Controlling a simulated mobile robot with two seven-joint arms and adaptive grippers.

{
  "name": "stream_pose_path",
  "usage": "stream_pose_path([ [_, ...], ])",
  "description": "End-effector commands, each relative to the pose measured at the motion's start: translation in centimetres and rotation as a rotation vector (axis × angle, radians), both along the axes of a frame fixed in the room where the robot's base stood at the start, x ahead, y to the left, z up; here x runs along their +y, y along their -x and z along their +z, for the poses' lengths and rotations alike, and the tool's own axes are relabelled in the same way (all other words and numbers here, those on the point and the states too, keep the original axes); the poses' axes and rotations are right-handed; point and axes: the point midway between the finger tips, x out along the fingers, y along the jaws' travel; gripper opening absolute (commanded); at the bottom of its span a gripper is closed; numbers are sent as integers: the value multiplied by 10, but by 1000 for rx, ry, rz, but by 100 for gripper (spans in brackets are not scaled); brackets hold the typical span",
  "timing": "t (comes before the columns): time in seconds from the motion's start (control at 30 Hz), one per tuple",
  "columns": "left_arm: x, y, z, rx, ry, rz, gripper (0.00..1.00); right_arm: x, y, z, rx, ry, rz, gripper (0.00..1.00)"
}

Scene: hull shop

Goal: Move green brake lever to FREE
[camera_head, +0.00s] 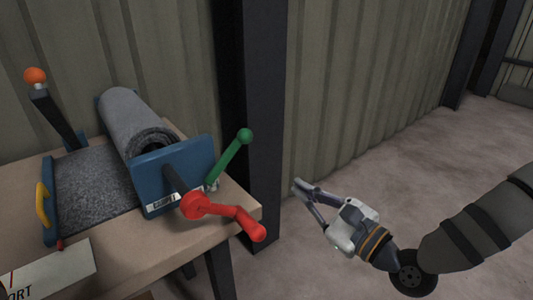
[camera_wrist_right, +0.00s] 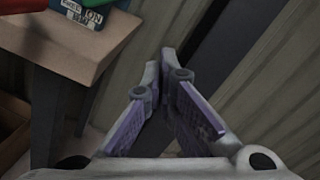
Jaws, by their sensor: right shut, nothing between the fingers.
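The green brake lever (camera_head: 230,157), a rod with a round green knob, stands on the right side of the blue end plate (camera_head: 196,160) of a roller machine. It leans up and to the right from its base. I cannot make out a FREE mark. My right gripper (camera_head: 299,187) is shut and empty, to the right of the lever and lower in the picture, apart from it. The right wrist view shows the shut fingers (camera_wrist_right: 163,72) and the blue plate's corner (camera_wrist_right: 85,12) with a label at the top left. My left gripper is not in view.
A red crank (camera_head: 228,212) sticks out in front of the lever, over the table edge (camera_head: 170,243). A grey roll (camera_head: 133,117) and an orange-knobbed lever (camera_head: 54,108) are farther left. A dark post (camera_head: 262,120) stands behind. The floor to the right is clear.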

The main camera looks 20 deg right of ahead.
Motion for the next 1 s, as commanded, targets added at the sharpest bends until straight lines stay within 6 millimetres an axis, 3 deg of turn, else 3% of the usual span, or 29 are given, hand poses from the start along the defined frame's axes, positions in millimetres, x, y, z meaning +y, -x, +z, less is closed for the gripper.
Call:
stream_pose_path([
  [0.33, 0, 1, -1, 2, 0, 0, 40, 4, -9, 0, 0, 5, 3, 0],
  [0.77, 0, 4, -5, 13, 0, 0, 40, 38, -92, 4, 0, 6, 3, 0],
  [0.9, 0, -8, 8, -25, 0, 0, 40, 50, -94, 32, -9, 3, 4, 0],
  [1.0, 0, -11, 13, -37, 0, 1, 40, 54, -94, 40, -6, 4, 2, 0],
])
